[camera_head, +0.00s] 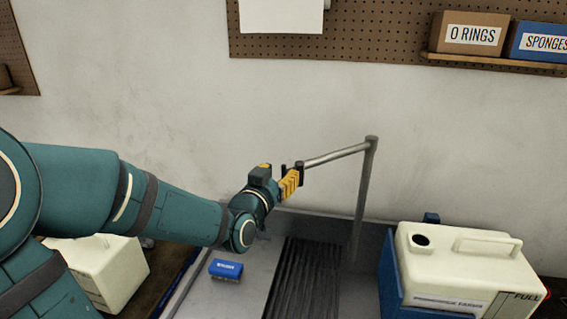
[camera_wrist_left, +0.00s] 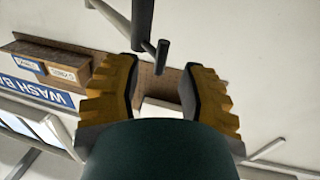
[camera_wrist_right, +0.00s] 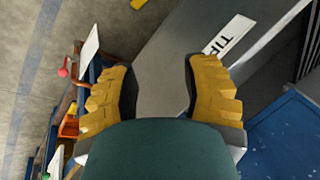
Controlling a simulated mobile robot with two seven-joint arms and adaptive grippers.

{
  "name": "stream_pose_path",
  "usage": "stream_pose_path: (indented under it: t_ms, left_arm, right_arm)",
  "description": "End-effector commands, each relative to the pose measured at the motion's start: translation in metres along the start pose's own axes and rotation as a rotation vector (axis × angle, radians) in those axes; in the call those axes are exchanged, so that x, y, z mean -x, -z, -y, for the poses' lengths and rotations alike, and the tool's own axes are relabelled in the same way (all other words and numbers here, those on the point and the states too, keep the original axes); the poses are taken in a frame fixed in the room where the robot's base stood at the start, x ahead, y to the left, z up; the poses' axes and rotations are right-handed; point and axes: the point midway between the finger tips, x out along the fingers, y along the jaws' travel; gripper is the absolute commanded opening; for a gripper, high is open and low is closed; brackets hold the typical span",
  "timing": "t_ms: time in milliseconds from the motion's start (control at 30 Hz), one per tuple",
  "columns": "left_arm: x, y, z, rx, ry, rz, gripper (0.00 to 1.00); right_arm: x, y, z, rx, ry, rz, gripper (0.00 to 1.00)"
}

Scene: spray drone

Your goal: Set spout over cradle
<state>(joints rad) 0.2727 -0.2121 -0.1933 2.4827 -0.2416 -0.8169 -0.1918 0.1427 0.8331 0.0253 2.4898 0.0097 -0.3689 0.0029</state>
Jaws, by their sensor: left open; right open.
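The spout (camera_head: 335,156) is a grey metal pipe. It reaches left from the top of an upright post (camera_head: 363,200) standing behind the grey sink. My left gripper (camera_head: 292,177) is open close to the spout's free left end. In the left wrist view a dark rod at the spout's end (camera_wrist_left: 161,57) shows just beyond and between my open fingertips (camera_wrist_left: 160,75); contact cannot be told. The blue cradle (camera_head: 388,275) stands right of the post and holds a white tank with a dark round opening (camera_head: 421,241). My right gripper (camera_wrist_right: 160,75) is open, seen only in its wrist view.
A blue sponge-like block (camera_head: 226,269) lies on the grey sink surface beside the black ribbed strip (camera_head: 303,280). Another white container (camera_head: 115,268) stands at lower left, partly behind my arm. In the right wrist view a grey panel carries a label (camera_wrist_right: 228,36).

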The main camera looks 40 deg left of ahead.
Motion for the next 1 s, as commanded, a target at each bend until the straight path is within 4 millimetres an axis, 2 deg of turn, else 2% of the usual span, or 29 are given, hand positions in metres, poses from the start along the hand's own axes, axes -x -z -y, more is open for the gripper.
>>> stream_pose_path:
  t_ms: [200, 633, 733, 767, 1000]
  left_arm:
    - [-0.023, 0.0, 0.0, 0.001, 0.0, 0.001, 0.41]
    - [-0.029, 0.0, 0.0, 0.001, 0.0, 0.0, 0.4]
    - [-0.029, 0.0, 0.0, 0.001, 0.0, 0.0, 0.05]
    - [-0.029, 0.0, 0.0, 0.001, 0.0, 0.0, 0.0]
    - [-0.029, 0.0, 0.001, 0.001, 0.003, -0.001, 0.0]
  right_arm:
    - [0.003, 0.0, 0.001, 0.0, 0.0, 0.0, 0.47]
    - [0.003, 0.0, 0.001, -0.001, 0.0, 0.0, 0.47]
    - [0.003, 0.0, 0.001, -0.001, 0.0, 0.0, 0.47]
    - [0.003, 0.0, 0.001, -0.001, 0.0, 0.0, 0.47]
    - [0.003, 0.0, 0.001, -0.001, 0.0, 0.0, 0.47]
